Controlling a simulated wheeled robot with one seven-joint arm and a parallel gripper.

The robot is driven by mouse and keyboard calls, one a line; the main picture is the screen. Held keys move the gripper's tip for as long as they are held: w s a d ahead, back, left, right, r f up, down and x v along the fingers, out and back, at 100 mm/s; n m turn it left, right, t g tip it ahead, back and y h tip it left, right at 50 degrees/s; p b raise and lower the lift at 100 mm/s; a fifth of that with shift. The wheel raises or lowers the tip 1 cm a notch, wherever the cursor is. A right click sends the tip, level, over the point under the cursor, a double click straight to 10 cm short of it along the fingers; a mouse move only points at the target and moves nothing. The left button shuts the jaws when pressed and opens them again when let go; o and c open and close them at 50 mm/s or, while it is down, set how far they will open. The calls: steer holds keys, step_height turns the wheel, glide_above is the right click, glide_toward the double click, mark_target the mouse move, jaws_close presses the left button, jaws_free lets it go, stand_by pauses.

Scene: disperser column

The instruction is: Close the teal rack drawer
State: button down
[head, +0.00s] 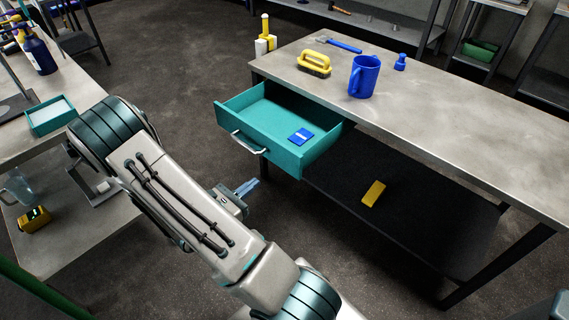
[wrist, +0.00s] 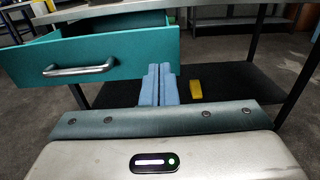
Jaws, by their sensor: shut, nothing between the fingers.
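The teal drawer (head: 305,152) sticks out from under the workbench top and stands open. A blue item (head: 301,136) lies inside it. Its silver bar handle (head: 249,143) is on the front panel, which also shows in the wrist view (wrist: 120,47); the handle (wrist: 79,68) is at the left there. My gripper (head: 252,186) is below and in front of the drawer in the head view. In the wrist view my gripper (wrist: 158,70) has its blue fingers together and empty, near the lower right end of the front panel. I cannot tell whether they touch it.
On the workbench top (head: 450,122) stand a blue mug (head: 363,77), a yellow brush (head: 314,64), a hammer (head: 335,43) and a small blue object (head: 400,62). A yellow block (head: 373,193) lies on the dark lower shelf (head: 420,215). Another table (head: 85,75) is at the left.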

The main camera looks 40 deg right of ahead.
mark_target(291, 155)
steer(key=d, duration=0.9)
steer(key=w+d, duration=0.1)
steer(key=d, duration=0.3)
steer(key=shift+d, duration=0.35)
steer(key=shift+d, duration=0.1)
